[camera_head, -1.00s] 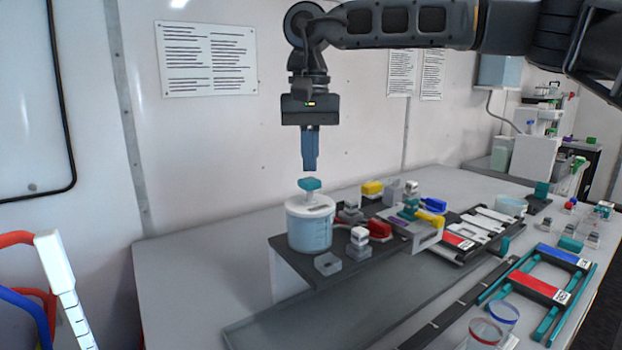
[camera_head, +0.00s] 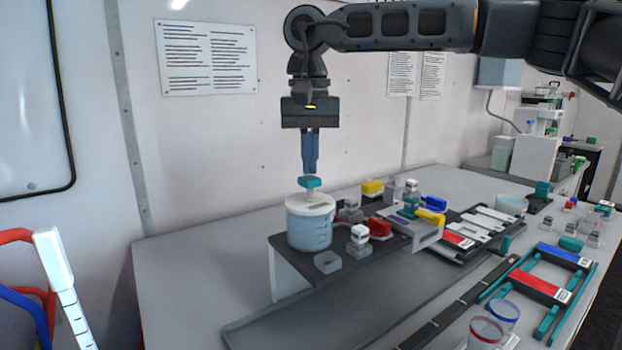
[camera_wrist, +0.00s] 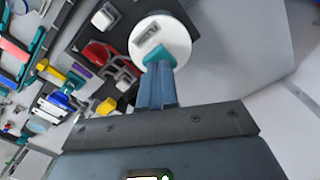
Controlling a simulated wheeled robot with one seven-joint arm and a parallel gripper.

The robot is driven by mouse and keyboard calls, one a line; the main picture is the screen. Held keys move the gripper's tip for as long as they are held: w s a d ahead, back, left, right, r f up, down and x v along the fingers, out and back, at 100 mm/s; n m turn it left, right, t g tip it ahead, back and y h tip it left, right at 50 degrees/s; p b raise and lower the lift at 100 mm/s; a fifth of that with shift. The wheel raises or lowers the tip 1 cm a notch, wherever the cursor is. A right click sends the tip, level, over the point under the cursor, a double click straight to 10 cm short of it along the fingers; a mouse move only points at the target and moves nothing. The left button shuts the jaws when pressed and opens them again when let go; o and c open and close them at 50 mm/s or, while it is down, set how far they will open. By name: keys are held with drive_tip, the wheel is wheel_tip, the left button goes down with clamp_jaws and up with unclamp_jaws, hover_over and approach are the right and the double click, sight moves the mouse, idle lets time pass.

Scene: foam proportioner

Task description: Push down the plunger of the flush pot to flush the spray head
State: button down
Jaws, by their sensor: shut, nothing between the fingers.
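The flush pot (camera_head: 310,229) is a light blue, see-through tub with a white lid, standing on the dark raised shelf. Its plunger has a teal cap (camera_head: 311,182) on a short stem above the lid. My gripper (camera_head: 310,172) is shut and empty, pointing straight down with its blue fingertips right at the top of the cap. They look to be touching it or very nearly so. In the wrist view the blue fingers (camera_wrist: 157,88) overlap part of the teal cap (camera_wrist: 157,57), with the white lid (camera_wrist: 160,36) behind.
Several small blocks, a red one (camera_head: 380,229) and a yellow one (camera_head: 372,187) among them, stand just right of the pot. A grey square block (camera_head: 328,262) sits at its front right. The grey bench (camera_head: 195,290) left of the pot is clear.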

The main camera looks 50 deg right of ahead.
drive_tip(key=shift+f+b, duration=0.75)
drive_tip(key=shift+f, duration=0.6)
drive_tip(key=shift+r, duration=0.1)
drive_tip(key=shift+r+p, duration=2.85)
drive_tip(key=shift+r, duration=1.15)
drive_tip(key=shift+s+f, duration=0.1)
